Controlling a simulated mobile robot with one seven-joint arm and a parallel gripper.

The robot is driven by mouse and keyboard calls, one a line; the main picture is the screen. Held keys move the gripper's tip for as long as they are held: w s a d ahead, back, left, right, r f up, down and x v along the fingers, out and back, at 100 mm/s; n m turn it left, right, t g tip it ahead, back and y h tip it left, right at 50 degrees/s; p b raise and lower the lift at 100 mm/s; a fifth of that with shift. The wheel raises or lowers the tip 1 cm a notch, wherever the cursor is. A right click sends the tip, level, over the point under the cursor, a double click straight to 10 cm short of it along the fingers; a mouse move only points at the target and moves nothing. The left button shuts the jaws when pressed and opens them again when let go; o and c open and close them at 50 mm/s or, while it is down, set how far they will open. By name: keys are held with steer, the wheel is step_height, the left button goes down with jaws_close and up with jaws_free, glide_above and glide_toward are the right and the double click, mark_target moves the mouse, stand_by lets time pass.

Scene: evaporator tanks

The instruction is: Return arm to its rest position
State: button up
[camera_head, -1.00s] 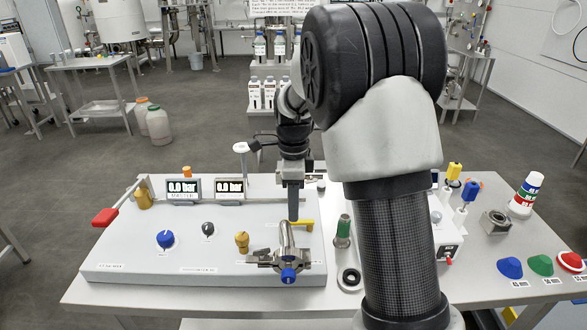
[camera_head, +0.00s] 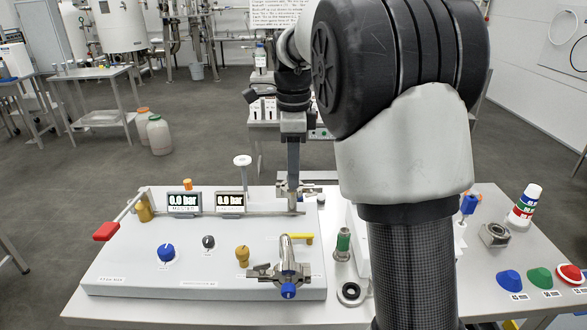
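My arm rises from the front right of centre and bends over the table. My gripper (camera_head: 293,180) hangs pointing down above the back right part of the white control panel (camera_head: 120,276). It is clear of the yellow handle (camera_head: 297,238) and of the metal pipe fitting with the blue knob (camera_head: 287,262). The fingers are seen edge-on as one dark bar, so I cannot tell whether they are open or shut. No held object is visible. My arm hides part of the table's right half.
The panel carries a red-handled lever (camera_head: 107,231), two displays reading 0.0 bar (camera_head: 184,201) and several knobs. A green-topped fitting (camera_head: 343,243) and a black ring (camera_head: 351,292) stand right of it. Coloured caps (camera_head: 539,278), a metal block (camera_head: 494,234) and a striped bottle (camera_head: 526,204) sit at right.

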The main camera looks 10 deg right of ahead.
steer(key=s+r+n+t+p, duration=0.3)
steer(key=s+r+n, duration=0.6)
steer(key=s, duration=0.4)
steer(key=s+f+n+t+p, duration=0.2)
steer(key=s+n, duration=0.9)
steer(key=s, duration=0.2)
steer(key=shift+d+t, duration=0.3)
steer(key=shift+d, duration=0.1)
